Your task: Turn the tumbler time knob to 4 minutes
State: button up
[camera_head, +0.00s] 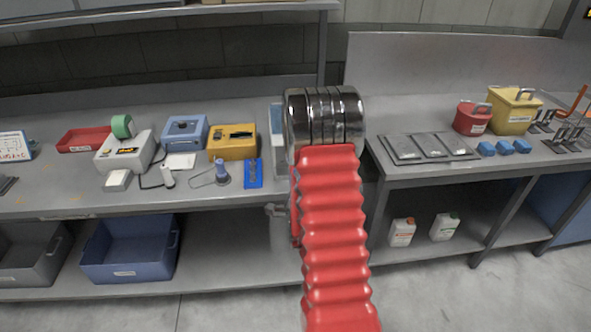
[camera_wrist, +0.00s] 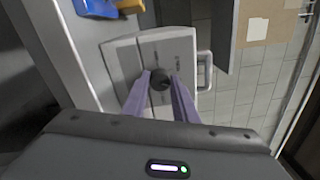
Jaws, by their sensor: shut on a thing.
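In the wrist view, a dark round knob (camera_wrist: 160,78) sits on a pale grey panel (camera_wrist: 122,58) with small dark markings that I cannot read. My gripper (camera_wrist: 160,82) has its two purple fingers on either side of the knob and is shut on it. The knob's pointer setting cannot be made out. In the head view, my red ribbed arm sleeve and shiny wrist hide the gripper and the knob. Only a narrow pale strip of a box (camera_head: 277,130) shows left of my wrist there.
The left bench holds a yellow box (camera_head: 232,149), a blue box (camera_head: 185,132), a blue strip (camera_head: 253,173) and a blue tool (camera_head: 222,175). The right bench carries a dark tray (camera_head: 402,160), a red can (camera_head: 472,118) and a yellow container (camera_head: 514,124). A handle (camera_wrist: 206,72) projects right of the panel.

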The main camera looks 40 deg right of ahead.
jog(key=shift+s+d+f, duration=0.1)
jog(key=shift+s+f, duration=0.1)
jog(key=shift+f, duration=0.05)
jog(key=o, duration=1)
jog(key=shift+w+r, duration=0.15)
jog(key=shift+o, duration=0.2)
